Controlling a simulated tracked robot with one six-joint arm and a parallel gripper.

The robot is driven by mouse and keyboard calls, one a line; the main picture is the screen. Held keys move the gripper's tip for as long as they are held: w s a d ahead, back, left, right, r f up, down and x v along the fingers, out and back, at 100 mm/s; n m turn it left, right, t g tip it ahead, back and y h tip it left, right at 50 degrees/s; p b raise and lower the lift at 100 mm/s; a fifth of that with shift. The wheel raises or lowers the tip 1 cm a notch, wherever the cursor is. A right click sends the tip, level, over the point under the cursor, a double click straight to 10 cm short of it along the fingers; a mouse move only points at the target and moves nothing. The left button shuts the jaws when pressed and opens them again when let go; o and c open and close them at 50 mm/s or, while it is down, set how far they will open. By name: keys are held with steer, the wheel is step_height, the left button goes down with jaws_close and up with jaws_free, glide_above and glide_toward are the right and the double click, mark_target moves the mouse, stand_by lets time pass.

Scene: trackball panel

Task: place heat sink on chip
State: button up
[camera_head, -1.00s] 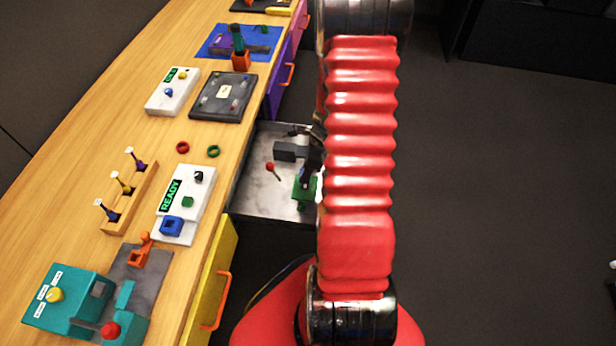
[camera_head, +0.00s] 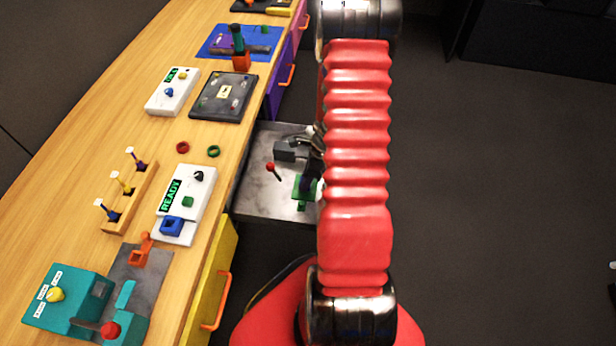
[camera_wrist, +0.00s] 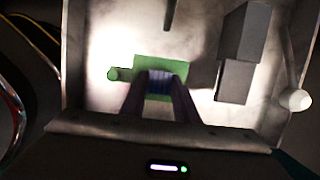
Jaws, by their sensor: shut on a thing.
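My gripper (camera_wrist: 160,92) reaches down into an open drawer and is shut on a bluish ridged piece between its fingers. A green part (camera_wrist: 160,66) lies directly under and around the fingertips, with a rounded tab at its left. This green part also shows in the head view (camera_head: 304,190), partly behind my arm. I take the held piece and the green part as the heat sink, but cannot tell if they are one body. The likely chip is a beige labelled square (camera_head: 225,92) on a dark board (camera_head: 208,114) on the bench, with small parts around it.
The drawer (camera_head: 246,205) also holds a grey block (camera_head: 284,150) and a red-knobbed stick (camera_head: 271,168); its walls are close around my gripper. White panels (camera_head: 172,92), a wooden rack (camera_head: 130,197) and a teal device (camera_head: 70,300) stand on the bench.

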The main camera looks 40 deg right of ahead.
steer(key=o, duration=1.1)
steer(key=shift+c, duration=0.2)
steer(key=v, duration=1.2)
steer(key=shift+r, duration=0.1)
